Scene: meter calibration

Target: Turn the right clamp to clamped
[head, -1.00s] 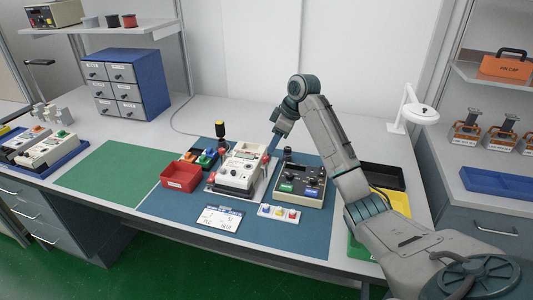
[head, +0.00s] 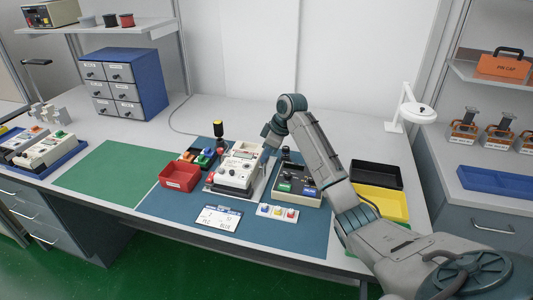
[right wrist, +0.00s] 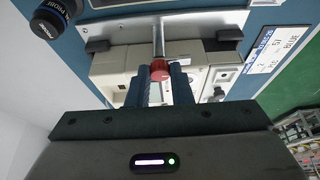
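The meter (head: 238,168) is a pale box on a metal fixture plate on the blue mat. The right clamp (right wrist: 160,70) shows in the right wrist view as a red knob on a metal rod running up to the plate. My right gripper (right wrist: 160,82) has one dark finger on each side of this knob, with little or no gap, and appears shut on it. In the head view my right gripper (head: 268,138) is at the meter's far right side, and the knob is mostly hidden there. A red-knobbed clamp (head: 221,150) stands at the meter's left. My left gripper is not in view.
A red bin (head: 180,176) stands left of the meter. A dark test unit (head: 296,186) stands to its right, partly under my arm. A label card (head: 218,218) and a colored-button strip (head: 277,212) lie in front. The green mat (head: 110,172) is clear.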

